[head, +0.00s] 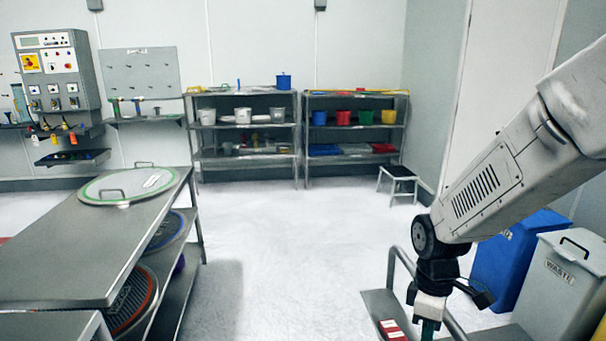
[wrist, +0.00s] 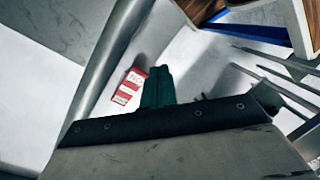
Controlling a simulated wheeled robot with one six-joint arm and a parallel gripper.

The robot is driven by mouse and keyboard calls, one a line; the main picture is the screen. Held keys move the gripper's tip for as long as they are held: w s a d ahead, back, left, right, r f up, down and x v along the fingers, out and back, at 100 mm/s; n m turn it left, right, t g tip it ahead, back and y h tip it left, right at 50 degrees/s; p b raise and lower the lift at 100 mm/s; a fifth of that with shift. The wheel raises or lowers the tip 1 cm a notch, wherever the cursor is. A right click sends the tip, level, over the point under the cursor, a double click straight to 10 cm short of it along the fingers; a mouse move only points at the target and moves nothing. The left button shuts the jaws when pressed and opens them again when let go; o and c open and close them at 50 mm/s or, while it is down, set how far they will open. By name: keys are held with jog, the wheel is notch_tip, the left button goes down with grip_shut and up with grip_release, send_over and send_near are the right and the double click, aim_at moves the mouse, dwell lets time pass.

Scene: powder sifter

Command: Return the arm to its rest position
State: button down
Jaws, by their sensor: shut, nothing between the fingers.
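My gripper (head: 430,328) hangs at the lower right of the head view, below my pale arm, pointing down. Its green fingers are shut with nothing between them. In the wrist view the green fingers (wrist: 157,88) stand together in the middle, above a metal surface. A red and white labelled item (head: 392,330) lies just left of the gripper in the head view. It also shows in the wrist view (wrist: 128,86), close to the left of the fingers, apart from them.
A steel table (head: 80,245) with a round lid (head: 125,186) stands at the left, with sieves on its lower shelf. A blue bin (head: 515,250) and a grey waste bin (head: 565,285) stand right of my gripper. Shelves (head: 245,160) and a step stool (head: 398,175) stand behind. The middle floor is clear.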

jog(key=s+d+r+m+t, duration=0.2)
jog(key=s+r+m+t, duration=0.1)
jog(key=s+r+m, duration=0.8)
jog(key=s+r, duration=0.5)
jog(key=r, duration=0.1)
jog(key=shift+r, duration=0.4)
jog(key=shift+d, duration=0.1)
jog(key=w+a+f+n+g, duration=0.1)
jog(key=w+f+n+g, duration=0.1)
jog(key=w+f+n, duration=0.4)
jog(key=w+a+f+n+g, duration=0.2)
jog(key=w+f+n, duration=0.5)
jog(key=w+n, duration=0.6)
jog(key=shift+w+f, duration=0.15)
jog(key=shift+w, duration=3.4)
